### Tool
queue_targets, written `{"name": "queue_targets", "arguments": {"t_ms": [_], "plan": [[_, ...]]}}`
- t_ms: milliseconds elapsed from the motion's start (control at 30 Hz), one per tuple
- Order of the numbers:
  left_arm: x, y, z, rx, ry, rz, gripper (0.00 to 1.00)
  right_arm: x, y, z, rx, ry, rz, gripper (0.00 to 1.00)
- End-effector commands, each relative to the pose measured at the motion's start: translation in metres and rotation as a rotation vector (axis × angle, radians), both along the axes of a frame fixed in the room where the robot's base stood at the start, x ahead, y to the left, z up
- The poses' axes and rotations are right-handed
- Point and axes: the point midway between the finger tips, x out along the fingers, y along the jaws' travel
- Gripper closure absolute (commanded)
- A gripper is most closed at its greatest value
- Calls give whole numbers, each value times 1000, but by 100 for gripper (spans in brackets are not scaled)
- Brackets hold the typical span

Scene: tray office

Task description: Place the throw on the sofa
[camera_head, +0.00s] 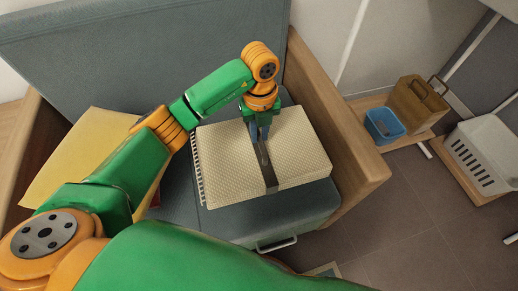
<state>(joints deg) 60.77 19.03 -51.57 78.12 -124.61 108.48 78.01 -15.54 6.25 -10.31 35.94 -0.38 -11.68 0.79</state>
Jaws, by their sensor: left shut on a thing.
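The throw (301,150) is a cream, textured, folded cloth with a fringe along its left edge and a dark grey band across its middle. It is over the right part of the blue-grey sofa (180,200), near the wooden right armrest. I cannot tell whether it rests on the seat or hangs just above it. My left gripper (262,138) points down at the middle of the throw and is shut on it at the band. The fingertips are partly hidden. My right gripper is not in view.
A yellow cushion-like thing (82,150) lies on the sofa's left side, partly behind my arm. Right of the sofa, a blue bin (384,126), a brown box (417,103) and a white slotted basket (484,150) stand on low wooden boards. The tiled floor in front is mostly clear.

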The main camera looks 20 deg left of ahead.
Motion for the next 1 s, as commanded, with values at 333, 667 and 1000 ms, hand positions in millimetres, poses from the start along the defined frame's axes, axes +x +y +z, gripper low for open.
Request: {"name": "queue_targets", "arguments": {"t_ms": [333,667,1000], "plan": [[0,0,-43,-1,0,-1,100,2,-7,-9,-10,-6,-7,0],[0,0,-70,-1,-2,-2,100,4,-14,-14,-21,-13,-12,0],[0,0,-72,-1,-1,-2,51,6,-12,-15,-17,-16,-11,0]]}}
